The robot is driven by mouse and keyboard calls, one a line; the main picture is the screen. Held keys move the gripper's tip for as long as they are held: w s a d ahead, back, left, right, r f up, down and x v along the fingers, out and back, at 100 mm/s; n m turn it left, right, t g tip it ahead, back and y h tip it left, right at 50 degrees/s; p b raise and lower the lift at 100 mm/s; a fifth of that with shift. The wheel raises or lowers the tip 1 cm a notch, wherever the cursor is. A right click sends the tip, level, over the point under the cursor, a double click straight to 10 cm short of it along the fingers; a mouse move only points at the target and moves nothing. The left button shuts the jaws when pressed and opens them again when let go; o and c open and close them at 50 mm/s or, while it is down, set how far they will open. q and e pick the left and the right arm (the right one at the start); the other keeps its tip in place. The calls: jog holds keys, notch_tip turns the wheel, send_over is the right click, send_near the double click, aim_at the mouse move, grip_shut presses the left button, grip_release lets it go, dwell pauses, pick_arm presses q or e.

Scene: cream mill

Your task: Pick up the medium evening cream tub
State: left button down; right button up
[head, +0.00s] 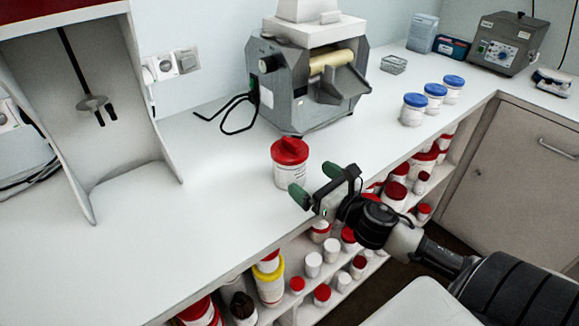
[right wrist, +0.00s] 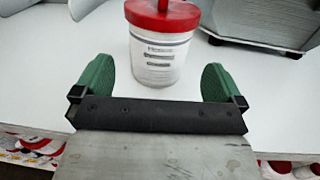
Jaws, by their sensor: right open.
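A white tub with a red lid (head: 289,163) stands upright on the white counter, in front of the grey mill. It also shows in the right wrist view (right wrist: 160,50), with a printed label and a red knob on its lid; the small print is not readable. My right gripper (head: 315,183) is open and empty, with green fingertips. It is just to the right of and in front of the tub. In the right wrist view the tub stands ahead, between the directions of the two fingers, apart from both. My left gripper is not in view.
The grey mill (head: 309,90) stands behind the tub. Several blue-lidded tubs (head: 435,99) stand at the right. The counter left of the tub is clear.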

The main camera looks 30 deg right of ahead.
aim_at(302, 172)
jog(key=shift+w+a+f, duration=0.1)
jog(key=shift+w+a, duration=0.05)
jog(key=shift+w, duration=1.2)
jog(key=w, duration=0.2)
jog(key=w+p, duration=0.1)
jog(key=shift+w+a, duration=0.2)
jog(key=shift+a, duration=0.05)
jog(key=shift+w+a, duration=0.1)
jog(key=shift+w, duration=0.4)
jog(key=c, duration=0.8)
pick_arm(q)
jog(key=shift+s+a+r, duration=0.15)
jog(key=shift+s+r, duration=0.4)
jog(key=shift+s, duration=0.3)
pick_arm(e)
jog(key=shift+c, duration=0.8)
